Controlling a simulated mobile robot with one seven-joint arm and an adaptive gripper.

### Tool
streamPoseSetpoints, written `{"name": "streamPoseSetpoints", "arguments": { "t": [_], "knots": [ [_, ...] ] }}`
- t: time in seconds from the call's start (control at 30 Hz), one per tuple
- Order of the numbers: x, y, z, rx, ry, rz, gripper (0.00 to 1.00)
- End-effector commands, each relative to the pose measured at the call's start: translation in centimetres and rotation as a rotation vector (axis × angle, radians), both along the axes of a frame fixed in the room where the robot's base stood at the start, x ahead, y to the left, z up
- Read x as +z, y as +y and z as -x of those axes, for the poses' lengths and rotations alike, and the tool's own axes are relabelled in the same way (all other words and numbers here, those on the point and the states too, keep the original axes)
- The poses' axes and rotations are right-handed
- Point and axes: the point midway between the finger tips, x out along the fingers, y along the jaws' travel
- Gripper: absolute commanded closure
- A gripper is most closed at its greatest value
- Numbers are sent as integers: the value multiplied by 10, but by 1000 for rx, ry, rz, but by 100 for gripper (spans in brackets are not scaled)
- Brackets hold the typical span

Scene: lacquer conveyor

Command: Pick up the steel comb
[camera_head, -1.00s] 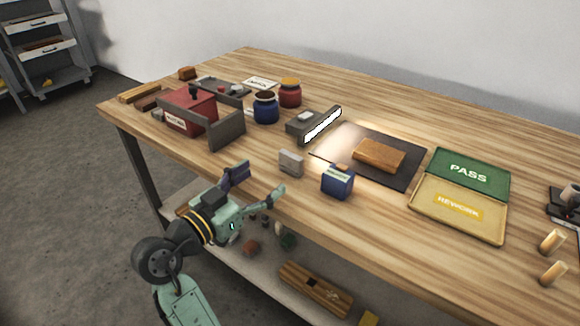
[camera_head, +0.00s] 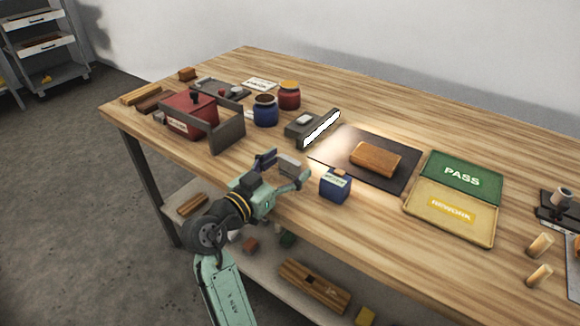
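A small light-grey upright piece, which looks like the steel comb (camera_head: 288,164), stands near the front edge of the wooden table; its teeth are too small to make out. My gripper (camera_head: 286,167) is at this piece, with one finger to its left and the other to its right. The fingers are spread wide and the gripper looks open. Whether either finger touches the piece cannot be told. The left finger partly overlaps its left end.
A blue box (camera_head: 335,185) stands close to the right of my gripper. A grey lamp block (camera_head: 305,128) is behind. A dark mat (camera_head: 398,178) bears a brown block (camera_head: 375,158). Green PASS (camera_head: 462,172) and yellow REWORK (camera_head: 450,215) trays lie right. A red box (camera_head: 188,112) stands left.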

Motion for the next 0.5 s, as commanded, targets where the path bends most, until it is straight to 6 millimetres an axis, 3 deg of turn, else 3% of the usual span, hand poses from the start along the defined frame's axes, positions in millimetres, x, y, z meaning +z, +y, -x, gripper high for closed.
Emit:
{"name": "streamPoseSetpoints", "arguments": {
  "t": [0.5],
  "knots": [
    [0,0,0,0,0,0,65]
  ]
}}
